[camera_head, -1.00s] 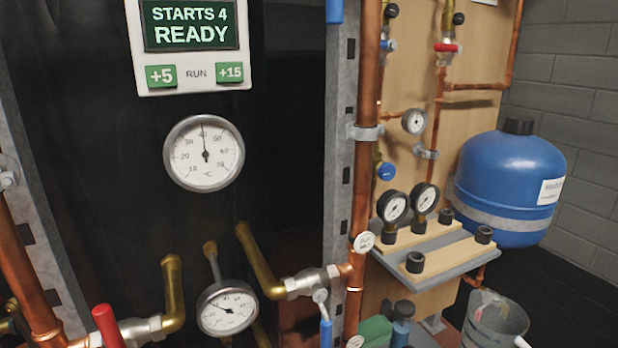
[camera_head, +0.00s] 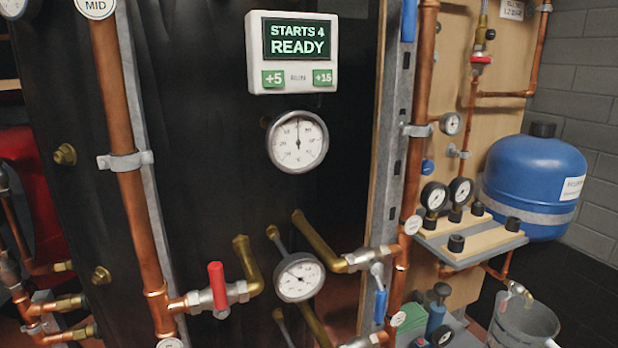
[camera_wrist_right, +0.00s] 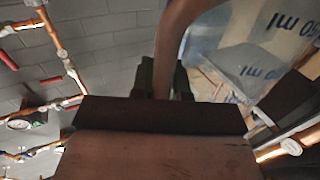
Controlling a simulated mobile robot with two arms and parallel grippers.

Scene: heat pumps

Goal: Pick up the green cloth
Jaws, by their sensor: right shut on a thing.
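A green item (camera_head: 412,316), which may be the green cloth, shows low in the head view beside a blue bottle (camera_head: 436,316). It is small there, and I cannot tell if it is cloth. Neither gripper shows in the head view. In the right wrist view my right gripper (camera_wrist_right: 163,84) is shut on a brown curved strip (camera_wrist_right: 176,40) that runs up between its fingers. A clear container (camera_wrist_right: 262,55) with upside-down "ml" print lies just behind the strip. I cannot tell whether they are joined. No green cloth shows in the wrist view.
Copper pipes, a red-handled valve (camera_head: 218,286) and a blue-handled valve (camera_head: 379,292) stand out in front. A blue tank (camera_head: 533,190) hangs at right above a clear bucket (camera_head: 523,328). A shelf (camera_head: 465,248) with gauges juts out beside the tank.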

